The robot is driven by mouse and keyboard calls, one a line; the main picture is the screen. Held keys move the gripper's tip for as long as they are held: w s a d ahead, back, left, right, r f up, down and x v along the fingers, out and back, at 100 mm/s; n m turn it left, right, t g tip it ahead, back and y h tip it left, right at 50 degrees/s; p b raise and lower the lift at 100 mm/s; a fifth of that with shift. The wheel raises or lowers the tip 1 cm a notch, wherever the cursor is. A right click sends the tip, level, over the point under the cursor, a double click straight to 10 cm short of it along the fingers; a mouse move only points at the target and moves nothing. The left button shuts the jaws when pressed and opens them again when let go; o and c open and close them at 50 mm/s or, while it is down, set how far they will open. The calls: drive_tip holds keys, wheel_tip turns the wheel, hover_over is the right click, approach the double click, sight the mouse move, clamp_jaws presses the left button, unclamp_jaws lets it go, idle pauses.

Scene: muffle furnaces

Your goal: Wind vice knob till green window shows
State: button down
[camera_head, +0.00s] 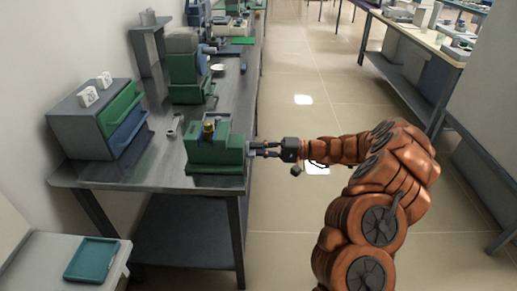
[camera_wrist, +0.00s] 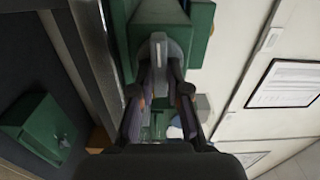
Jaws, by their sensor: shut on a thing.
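The green vice (camera_head: 215,152) stands on the front right part of the metal bench, near its edge. A brass-coloured part (camera_head: 208,127) sits on top of it. My gripper (camera_head: 262,149) reaches in level from the right, at the vice's right end. In the wrist view my gripper (camera_wrist: 160,88) has its two fingers closed around the grey vice knob (camera_wrist: 158,48), one on each side. The green vice body (camera_wrist: 200,25) shows behind the knob. The fingers hide part of the knob. I cannot make out the window or its colour.
The metal bench (camera_head: 80,175) runs back along the left wall. A grey drawer cabinet (camera_head: 75,125) with green and blue drawers stands left of the vice. A green-based machine (camera_head: 190,92) stands behind it. A teal tray (camera_head: 92,259) lies at front left. The floor aisle is clear.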

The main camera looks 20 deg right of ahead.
drive_tip(key=shift+s+a+f+m+p, duration=0.15)
drive_tip(key=shift+m+p, duration=3.35)
drive_tip(key=shift+m, duration=3.2)
drive_tip(key=shift+s+d+m+p, duration=0.15)
drive_tip(key=shift+m+p, duration=3.35)
drive_tip(key=shift+m, duration=3.2)
drive_tip(key=shift+a, duration=0.1)
drive_tip(key=c, duration=1.1)
unclamp_jaws()
drive_tip(key=shift+c, duration=0.2)
